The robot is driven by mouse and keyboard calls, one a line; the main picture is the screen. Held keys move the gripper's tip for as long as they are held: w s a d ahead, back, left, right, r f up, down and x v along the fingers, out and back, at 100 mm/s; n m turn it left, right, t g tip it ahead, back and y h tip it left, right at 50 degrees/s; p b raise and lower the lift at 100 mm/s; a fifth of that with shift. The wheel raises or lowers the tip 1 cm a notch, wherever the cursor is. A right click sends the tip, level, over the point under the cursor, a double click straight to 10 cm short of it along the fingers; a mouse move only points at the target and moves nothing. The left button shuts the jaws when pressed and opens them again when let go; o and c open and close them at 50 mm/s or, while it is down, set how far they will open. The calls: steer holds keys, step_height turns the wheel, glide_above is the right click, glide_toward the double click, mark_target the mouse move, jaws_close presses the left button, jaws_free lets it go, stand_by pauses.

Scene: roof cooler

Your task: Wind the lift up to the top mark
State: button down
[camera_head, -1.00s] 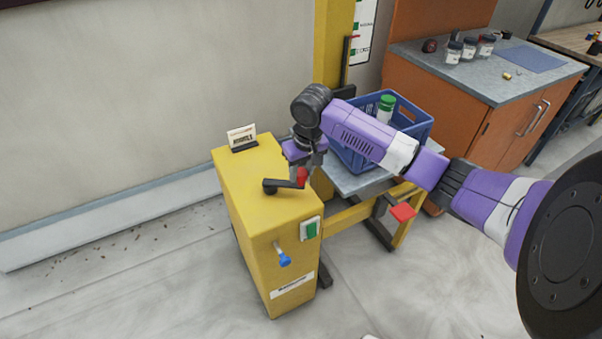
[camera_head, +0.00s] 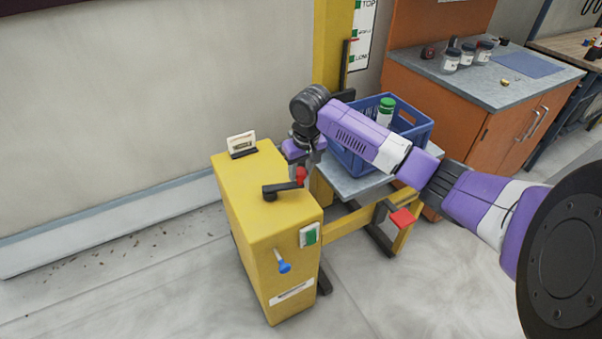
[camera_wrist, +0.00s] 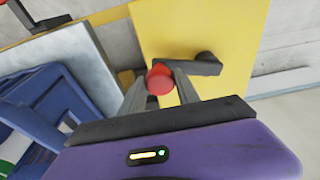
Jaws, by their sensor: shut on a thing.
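A yellow winding box (camera_head: 262,205) stands on the floor. On its top is a black crank (camera_head: 283,188) with a red knob (camera_head: 300,175). My gripper (camera_wrist: 160,82) is shut on the red knob, which shows between its fingers in the wrist view. The lift platform (camera_head: 352,184) is grey and carries a blue crate (camera_head: 350,158) with a green-capped bottle (camera_head: 385,110). A red pointer (camera_head: 353,40) sits near the middle mark. My arm hides part of the crate.
A blue-tipped lever (camera_head: 284,267) and a green switch (camera_head: 309,236) are on the box's side. A red pedal-like pad (camera_head: 402,217) sticks out beside the platform. An orange cabinet (camera_head: 440,110) with jars stands behind. The floor in front is clear.

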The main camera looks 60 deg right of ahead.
steer(key=shift+s+d, duration=0.1)
steer(key=shift+d, duration=0.35)
steer(key=shift+w+d, duration=0.9)
steer(key=shift+w, duration=0.15)
steer(key=shift+w+d, duration=0.3)
steer(key=shift+w, duration=0.15)
steer(key=shift+w+d+r+b, duration=0.1)
steer(key=shift+w+d+b, duration=0.1)
steer(key=shift+w, duration=0.3)
steer(key=shift+w+d+b, duration=0.15)
steer(key=shift+w, duration=0.3)
steer(key=shift+w, duration=0.2)
